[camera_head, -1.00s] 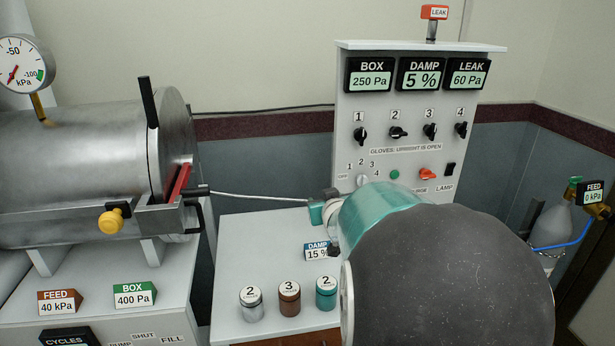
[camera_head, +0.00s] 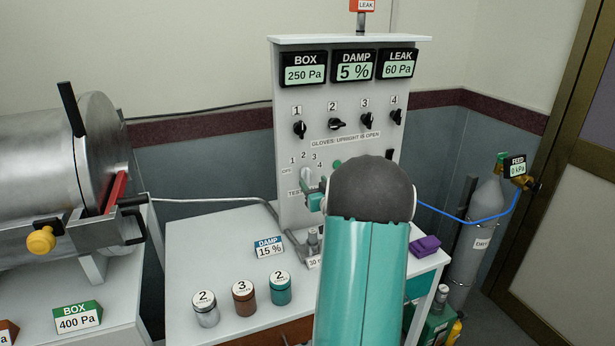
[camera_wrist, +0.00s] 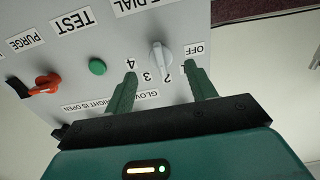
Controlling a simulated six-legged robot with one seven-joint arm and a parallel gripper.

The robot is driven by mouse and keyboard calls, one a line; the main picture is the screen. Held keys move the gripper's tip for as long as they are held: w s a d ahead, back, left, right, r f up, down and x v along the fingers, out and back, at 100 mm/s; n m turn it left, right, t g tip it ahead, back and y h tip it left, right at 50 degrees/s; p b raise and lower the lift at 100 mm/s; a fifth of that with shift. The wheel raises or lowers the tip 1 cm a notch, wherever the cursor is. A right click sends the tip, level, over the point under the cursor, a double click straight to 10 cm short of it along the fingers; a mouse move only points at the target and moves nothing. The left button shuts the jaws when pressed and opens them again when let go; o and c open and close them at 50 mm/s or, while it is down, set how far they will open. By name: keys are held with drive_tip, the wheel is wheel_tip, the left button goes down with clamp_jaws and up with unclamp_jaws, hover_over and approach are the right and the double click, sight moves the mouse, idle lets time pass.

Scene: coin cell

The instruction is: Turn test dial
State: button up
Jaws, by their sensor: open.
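The test dial (camera_head: 306,180) is a pale knob low on the grey panel, ringed by OFF and 1 to 4. In the wrist view, which is upside down, the dial (camera_wrist: 160,56) has an upright ridge that seems to face the 2 side; its exact setting is unclear. My gripper (camera_wrist: 161,68) is open, with one teal finger on each side of the dial and gaps to both. The fingers look close to the panel; whether they reach the knob's depth is unclear. In the head view my gripper (camera_head: 315,201) is mostly hidden by my arm.
A green button (camera_wrist: 97,67) and a red-orange PURGE switch (camera_wrist: 48,82) sit beside the dial. Four black glove knobs, including knob 2 (camera_head: 336,123), are above it. Several lidded jars, one brown (camera_head: 243,294), stand on the white bench (camera_head: 195,245).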

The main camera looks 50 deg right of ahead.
sight(309, 177)
drive_tip(key=x, duration=0.6)
drive_tip(key=c, duration=1)
